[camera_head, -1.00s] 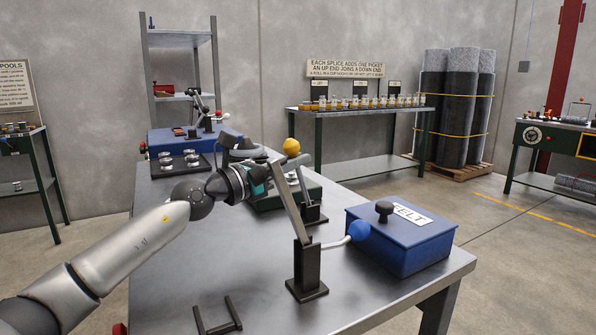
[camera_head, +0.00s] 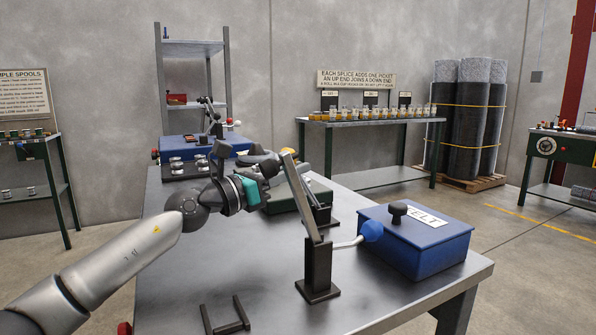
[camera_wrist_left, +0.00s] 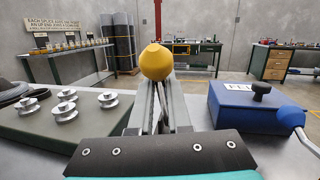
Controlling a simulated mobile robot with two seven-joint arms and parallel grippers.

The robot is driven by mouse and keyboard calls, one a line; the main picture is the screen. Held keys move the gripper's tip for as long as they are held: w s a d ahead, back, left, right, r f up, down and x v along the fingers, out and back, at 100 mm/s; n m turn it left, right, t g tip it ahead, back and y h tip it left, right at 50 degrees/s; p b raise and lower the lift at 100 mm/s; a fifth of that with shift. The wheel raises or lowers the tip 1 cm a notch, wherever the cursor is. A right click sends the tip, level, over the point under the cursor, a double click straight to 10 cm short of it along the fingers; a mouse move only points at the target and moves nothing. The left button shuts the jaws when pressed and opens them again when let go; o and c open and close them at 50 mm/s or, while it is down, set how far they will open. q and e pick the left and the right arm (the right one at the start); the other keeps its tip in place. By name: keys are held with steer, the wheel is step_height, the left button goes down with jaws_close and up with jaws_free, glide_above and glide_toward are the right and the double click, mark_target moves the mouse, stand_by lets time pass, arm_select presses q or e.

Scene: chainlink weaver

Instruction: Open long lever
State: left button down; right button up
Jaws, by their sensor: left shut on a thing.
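The long lever (camera_head: 304,205) is a flat grey bar on a dark upright post (camera_head: 318,270) near the table's front. It leans up and to the left. My left gripper (camera_head: 286,162) is at the lever's upper end, shut on the lever near the knob. The exact contact is hard to see. My right gripper is not in view.
A blue box (camera_head: 420,240) with a felt label and black knob stands right of the lever post. A short lever with a blue knob (camera_head: 372,231) lies between them. A dark U-shaped bracket (camera_head: 228,318) is at the table's front. A green box with metal spools (camera_wrist_left: 63,112) is behind.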

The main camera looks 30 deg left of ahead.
arm_select(q)
steer(key=shift+s+a+r, duration=0.2)
steer(key=shift+a+r, duration=0.1)
steer(key=shift+a, duration=0.1)
steer(key=shift+s, duration=0.1)
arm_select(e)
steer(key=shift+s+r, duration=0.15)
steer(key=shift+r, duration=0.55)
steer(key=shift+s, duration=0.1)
arm_select(q)
steer(key=c, duration=0.9)
jaws_free()
steer(key=shift+s+a, duration=0.1)
steer(key=shift+a, duration=0.05)
steer(key=shift+c, duration=0.2)
steer(key=shift+o, duration=0.8)
steer(key=shift+f, duration=0.15)
steer(key=shift+f, duration=0.1)
